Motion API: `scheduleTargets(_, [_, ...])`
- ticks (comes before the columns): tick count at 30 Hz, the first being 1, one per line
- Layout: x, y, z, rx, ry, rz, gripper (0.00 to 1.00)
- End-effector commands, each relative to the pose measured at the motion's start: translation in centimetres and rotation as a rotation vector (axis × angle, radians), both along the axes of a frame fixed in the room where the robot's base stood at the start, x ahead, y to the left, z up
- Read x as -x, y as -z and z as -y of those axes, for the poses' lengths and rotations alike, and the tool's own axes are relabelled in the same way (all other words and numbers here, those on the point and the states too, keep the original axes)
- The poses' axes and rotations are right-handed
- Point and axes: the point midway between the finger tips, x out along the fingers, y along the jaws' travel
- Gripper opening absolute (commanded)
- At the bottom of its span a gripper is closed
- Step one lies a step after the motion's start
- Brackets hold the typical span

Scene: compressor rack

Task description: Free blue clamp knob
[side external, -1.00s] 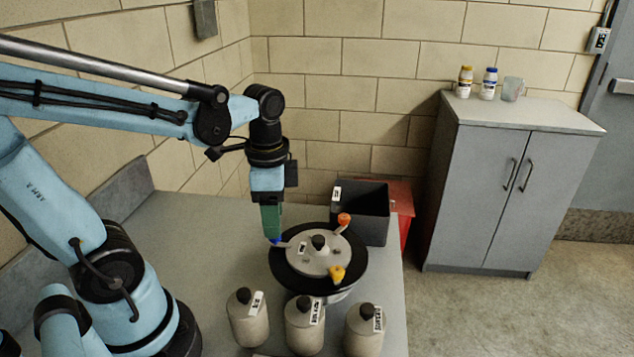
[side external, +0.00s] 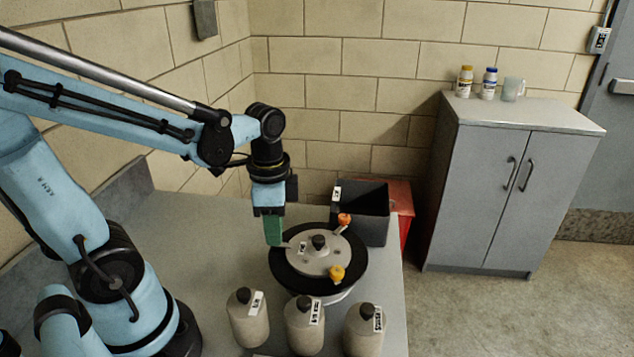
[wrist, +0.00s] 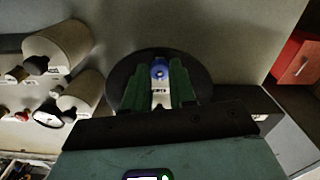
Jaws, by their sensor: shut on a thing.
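The blue clamp knob (wrist: 160,68) shows in the wrist view between the green fingers of my gripper (wrist: 159,74). My gripper is shut on it. In the side external view my gripper (side external: 273,242) points down at the left edge of the round vessel's black rim (side external: 290,283), and its fingers hide the blue knob. The grey lid (side external: 315,262) carries an orange-red knob (side external: 344,219) at the back right, a yellow knob (side external: 337,272) at the front and a black knob (side external: 319,242) in the middle.
Three beige bottles (side external: 304,325) with black caps stand in front of the vessel. A black open bin (side external: 365,215) stands behind it, with a red box (side external: 402,215) beside it. The bench (side external: 190,235) left of the vessel is clear.

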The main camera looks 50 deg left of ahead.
Motion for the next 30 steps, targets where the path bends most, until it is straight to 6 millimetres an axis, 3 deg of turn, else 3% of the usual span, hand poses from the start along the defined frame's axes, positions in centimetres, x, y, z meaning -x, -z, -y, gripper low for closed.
scheduleTargets(14, [0.0, -0.02, -0.01, 0.0, -0.083, 0.0, 0.0])
scheduleTargets(30, [0.02, -0.02, -0.01, 0.0, -0.546, -0.001, 0.0])
